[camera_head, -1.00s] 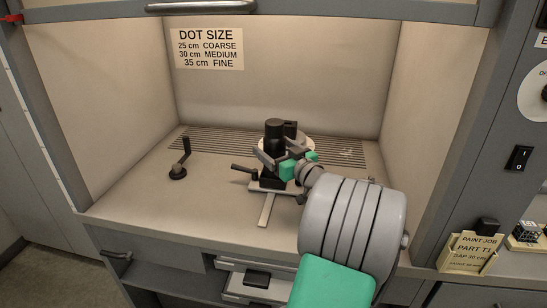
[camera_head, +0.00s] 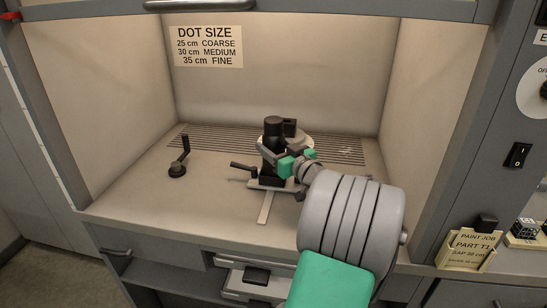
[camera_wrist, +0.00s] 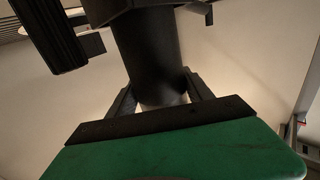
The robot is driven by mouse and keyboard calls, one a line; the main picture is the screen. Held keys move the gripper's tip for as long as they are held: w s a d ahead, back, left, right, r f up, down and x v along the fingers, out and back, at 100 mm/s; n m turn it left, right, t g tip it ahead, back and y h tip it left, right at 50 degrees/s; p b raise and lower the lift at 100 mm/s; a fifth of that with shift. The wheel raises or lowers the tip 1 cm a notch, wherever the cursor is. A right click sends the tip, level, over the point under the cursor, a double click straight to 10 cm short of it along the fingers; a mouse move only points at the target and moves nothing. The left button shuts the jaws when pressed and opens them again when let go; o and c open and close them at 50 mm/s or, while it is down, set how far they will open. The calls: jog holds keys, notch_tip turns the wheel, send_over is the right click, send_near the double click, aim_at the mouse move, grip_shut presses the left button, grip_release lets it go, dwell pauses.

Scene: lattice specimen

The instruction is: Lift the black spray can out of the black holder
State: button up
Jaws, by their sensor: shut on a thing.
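The black spray can (camera_head: 272,130) stands upright in the middle of the booth. My gripper (camera_head: 273,154) reaches it from the front right and is shut on it, with the fingers on either side of its body. In the wrist view the can (camera_wrist: 148,55) rises between the two fingers (camera_wrist: 163,98). The black holder (camera_head: 272,180) is below the can on a small slide base. My gripper hides part of the join, so I cannot tell how deep the can sits in the holder.
A round pale plate with a dark block (camera_head: 290,128) stands close behind the can. A slotted grille (camera_head: 215,137) crosses the back. The booth floor at left is mostly clear.

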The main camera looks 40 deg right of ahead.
aim_at(279, 137)
grip_shut()
jog(key=shift+r, duration=0.1)
jog(key=shift+r, duration=0.4)
jog(key=r, duration=0.3)
jog(key=shift+s, duration=0.25)
jog(key=s+a+r, duration=0.2)
jog(key=s+r, duration=0.7)
jog(key=s, duration=0.4)
jog(key=shift+s+a+b, duration=0.15)
jog(key=shift+a+b, duration=0.15)
jog(key=shift+b, duration=0.15)
